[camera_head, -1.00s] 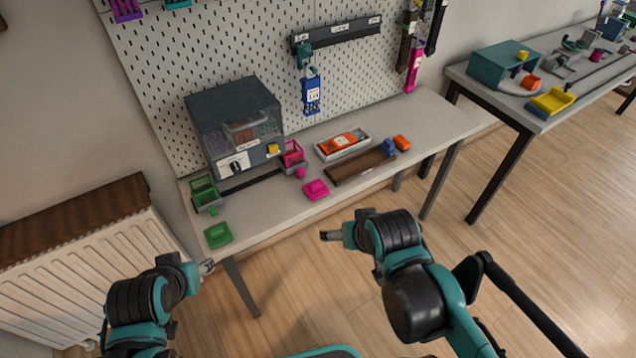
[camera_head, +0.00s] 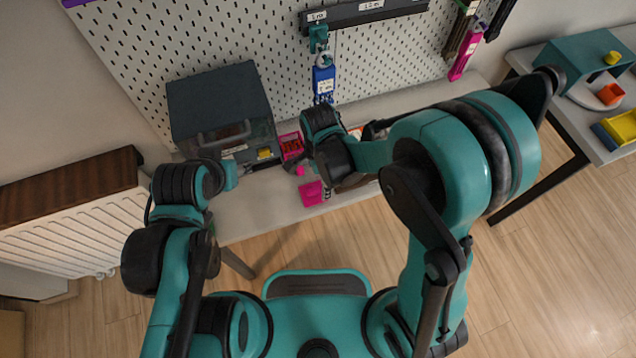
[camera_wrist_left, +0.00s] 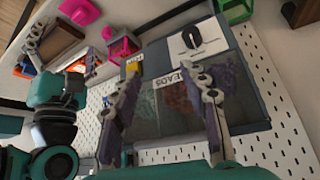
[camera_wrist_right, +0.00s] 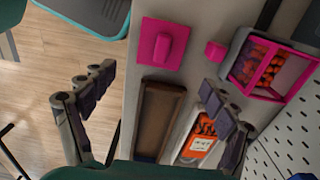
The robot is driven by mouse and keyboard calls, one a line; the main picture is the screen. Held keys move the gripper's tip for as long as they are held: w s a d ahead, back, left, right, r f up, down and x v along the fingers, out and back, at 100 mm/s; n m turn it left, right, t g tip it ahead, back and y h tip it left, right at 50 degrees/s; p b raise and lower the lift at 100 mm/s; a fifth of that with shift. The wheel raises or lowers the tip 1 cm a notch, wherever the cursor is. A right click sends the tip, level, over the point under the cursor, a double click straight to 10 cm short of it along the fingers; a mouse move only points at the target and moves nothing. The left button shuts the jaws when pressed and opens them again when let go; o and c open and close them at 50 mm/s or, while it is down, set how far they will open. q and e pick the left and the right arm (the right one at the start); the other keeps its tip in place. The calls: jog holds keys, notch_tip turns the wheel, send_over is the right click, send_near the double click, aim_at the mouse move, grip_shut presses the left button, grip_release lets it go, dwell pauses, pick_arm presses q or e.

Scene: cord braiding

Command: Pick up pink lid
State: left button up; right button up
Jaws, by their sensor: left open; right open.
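The pink lid (camera_head: 312,193), a flat square with a raised grip, lies on the workbench near its front edge. It shows at the top middle of the right wrist view (camera_wrist_right: 163,43) and at the top left of the left wrist view (camera_wrist_left: 80,11). My right gripper (camera_wrist_right: 150,95) is open and empty above the bench. The lid shows beyond its fingers, toward the picture top, and is not between them. My left gripper (camera_wrist_left: 165,82) is open and empty in front of the bead box (camera_wrist_left: 185,98). The head view hides most of both grippers' fingers.
A pink basket of orange pieces (camera_wrist_right: 270,70) and a small pink knob (camera_wrist_right: 216,50) are near the lid. A brown tray (camera_wrist_right: 158,118) and a white tray (camera_wrist_right: 205,138) with an orange packet lie under my right gripper. The pegboard (camera_head: 140,50) stands behind.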

aim_at(317, 189)
notch_tip(317, 189, down, 2)
jog(key=shift+s+a+f+b, duration=0.1)
jog(key=shift+a+b, duration=0.05)
jog(key=shift+b, duration=0.2)
jog(key=f+b, duration=0.1)
jog(key=f, duration=0.1)
jog(key=f+b, duration=0.1)
jog(key=f, duration=0.1)
jog(key=shift+s+a+f+b, duration=0.1)
jog(key=shift+a+f+b, duration=0.1)
jog(key=shift+f+b, duration=0.15)
jog(key=shift+r, duration=0.1)
jog(key=shift+c, duration=0.3)
jog(key=c, duration=1)
